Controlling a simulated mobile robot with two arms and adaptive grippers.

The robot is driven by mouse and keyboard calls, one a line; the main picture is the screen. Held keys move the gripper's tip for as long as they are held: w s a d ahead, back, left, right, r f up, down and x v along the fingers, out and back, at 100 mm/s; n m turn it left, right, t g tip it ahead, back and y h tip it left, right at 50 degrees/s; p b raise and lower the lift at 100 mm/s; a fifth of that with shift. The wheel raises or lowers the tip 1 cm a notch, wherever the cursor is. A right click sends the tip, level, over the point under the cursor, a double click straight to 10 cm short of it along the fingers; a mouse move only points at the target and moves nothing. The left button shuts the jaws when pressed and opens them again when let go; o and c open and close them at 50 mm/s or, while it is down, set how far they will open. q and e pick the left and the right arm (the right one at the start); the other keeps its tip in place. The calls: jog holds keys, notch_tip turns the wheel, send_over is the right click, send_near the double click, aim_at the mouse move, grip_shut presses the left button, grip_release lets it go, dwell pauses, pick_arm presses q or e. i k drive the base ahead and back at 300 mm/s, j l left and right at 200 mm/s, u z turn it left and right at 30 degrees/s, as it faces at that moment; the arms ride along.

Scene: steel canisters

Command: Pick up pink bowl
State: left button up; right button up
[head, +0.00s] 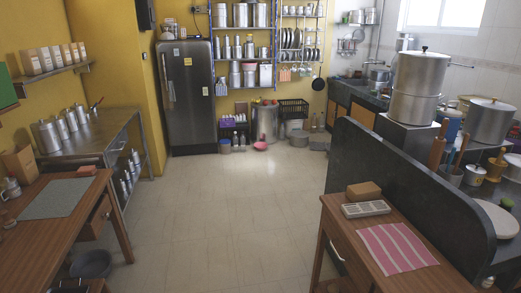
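A small pink bowl (260,145) sits on the tiled floor at the far end of the room. It is in front of a large steel canister (266,122) that stands against the yellow wall. The bowl looks upright, but it is too small to see inside. Neither of my grippers is in the head view.
The tiled floor (215,200) is clear between me and the bowl. A wooden table (90,215) and steel table (95,140) flank it at left. A desk (430,275) and dark counter wall (390,170) flank it at right. A grey fridge (188,100) stands behind.

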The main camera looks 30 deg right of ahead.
aim_at(259, 145)
jog(key=i+l+z, duration=0.25)
jog(key=i, duration=0.95)
jog(key=i+j+z, duration=0.15)
jog(key=i+z, duration=0.15)
jog(key=i, duration=0.85)
jog(key=i+z, duration=0.15)
jog(key=i, duration=0.5)
jog(key=i+j+z, duration=0.1)
jog(key=i, duration=0.5)
jog(key=i+j+z, duration=0.15)
jog(key=i, duration=0.45)
jog(key=i+l+z, duration=0.15)
jog(key=i+z, duration=0.15)
jog(key=i, duration=0.4)
jog(key=i+z, duration=0.3)
jog(key=i, duration=0.4)
jog(key=i+j+z, duration=0.2)
jog(key=i+z, duration=0.15)
jog(key=i, duration=0.35)
jog(key=i+l+u, duration=0.4)
jog(key=i+l, duration=0.15)
jog(key=i, duration=0.4)
jog(key=i+l+u, duration=0.4)
jog(key=i+l, duration=0.4)
